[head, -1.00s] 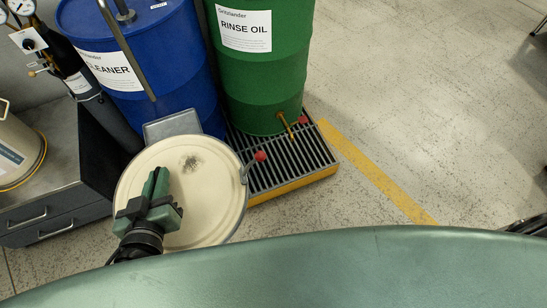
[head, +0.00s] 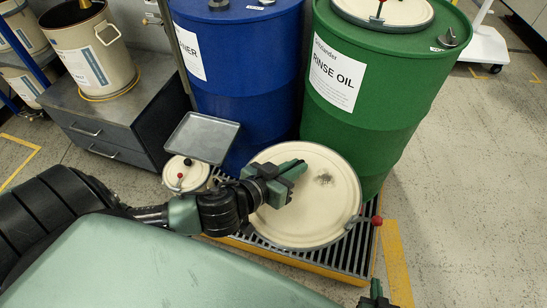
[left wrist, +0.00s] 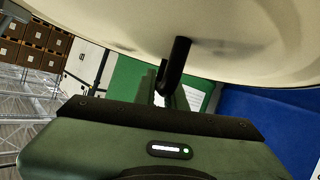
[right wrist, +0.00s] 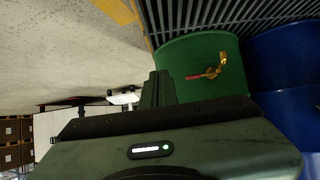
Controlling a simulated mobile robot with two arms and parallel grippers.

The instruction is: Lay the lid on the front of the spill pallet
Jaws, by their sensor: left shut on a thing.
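The lid (head: 325,222) is a round cream disc with a grey rim and a dark smudge. In the head view it lies flat over the front of the spill pallet (head: 362,250); I cannot tell whether it touches the grating. A red-knobbed lever shows at its right edge. My left gripper (head: 290,178) is shut on the lid's black handle (left wrist: 178,65), seen against the cream surface in the left wrist view. My right gripper (right wrist: 157,88) shows its fingers near the green drum; whether they are open is unclear.
The green drum (head: 405,90) and the blue drum (head: 255,70) stand behind the lid. A grey cabinet (head: 110,120) stands further left.

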